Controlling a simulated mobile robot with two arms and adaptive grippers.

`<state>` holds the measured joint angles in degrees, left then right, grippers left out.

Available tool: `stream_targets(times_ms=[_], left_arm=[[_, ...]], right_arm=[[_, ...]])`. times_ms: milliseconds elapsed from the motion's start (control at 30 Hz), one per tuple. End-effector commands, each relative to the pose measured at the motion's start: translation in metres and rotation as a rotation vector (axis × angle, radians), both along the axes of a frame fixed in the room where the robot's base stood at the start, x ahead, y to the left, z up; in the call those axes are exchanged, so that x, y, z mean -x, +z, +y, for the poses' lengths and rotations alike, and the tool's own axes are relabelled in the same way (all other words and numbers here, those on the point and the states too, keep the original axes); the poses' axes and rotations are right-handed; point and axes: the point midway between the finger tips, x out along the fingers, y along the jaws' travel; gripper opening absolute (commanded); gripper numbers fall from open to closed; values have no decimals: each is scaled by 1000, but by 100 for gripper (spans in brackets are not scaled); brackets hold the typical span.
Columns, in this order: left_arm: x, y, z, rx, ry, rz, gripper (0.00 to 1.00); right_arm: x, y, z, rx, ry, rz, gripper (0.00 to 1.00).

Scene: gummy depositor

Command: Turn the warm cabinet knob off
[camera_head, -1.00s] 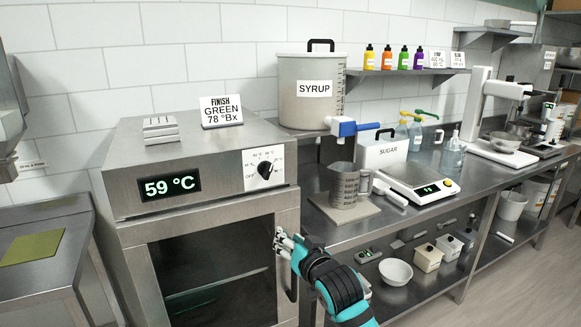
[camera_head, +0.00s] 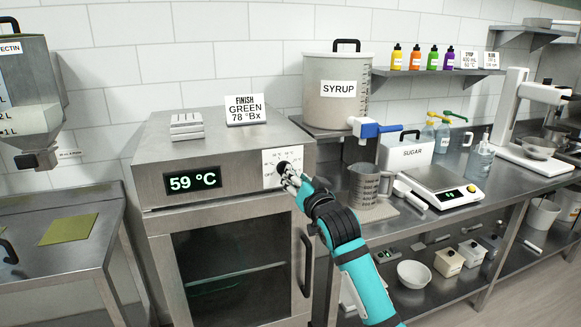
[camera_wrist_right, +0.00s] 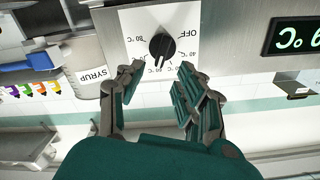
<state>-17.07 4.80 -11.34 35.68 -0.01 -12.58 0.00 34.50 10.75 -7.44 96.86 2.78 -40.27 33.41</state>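The warm cabinet (camera_head: 225,225) stands at the centre left of the head view, its display (camera_head: 192,180) reading 59 °C. Its black knob (camera_head: 283,167) sits on a white dial plate (camera_head: 269,170), partly hidden by my right gripper (camera_head: 292,180). In the right wrist view the picture is upside down; the knob (camera_wrist_right: 162,46) shows between and beyond the fingertips, with the OFF mark to its right. My right gripper (camera_wrist_right: 157,74) is open, fingers apart, nothing between them. I cannot tell whether a fingertip touches the knob. My left gripper is not in view.
A sign (camera_head: 246,110) and a small metal block (camera_head: 187,126) sit on the cabinet. The door handle (camera_head: 306,265) is below my right gripper. To the right are the syrup pot (camera_head: 335,112), a jug (camera_head: 366,188) and a scale (camera_head: 440,185).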

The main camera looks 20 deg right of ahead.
Motion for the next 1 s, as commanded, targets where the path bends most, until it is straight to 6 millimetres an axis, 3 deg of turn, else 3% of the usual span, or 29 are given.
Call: stream_targets(times_ms=[100, 300, 767, 1000], left_arm=[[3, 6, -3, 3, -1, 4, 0], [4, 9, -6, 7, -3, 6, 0], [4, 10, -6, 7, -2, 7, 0], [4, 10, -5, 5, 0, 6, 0]], right_arm=[[-21, 2, 1, 0, 0, 2, 36], [-44, 1, 2, -1, 0, 0, 36], [-52, 0, 2, 0, 0, 0, 36], [-52, 0, 2, 0, 0, 0, 4]])
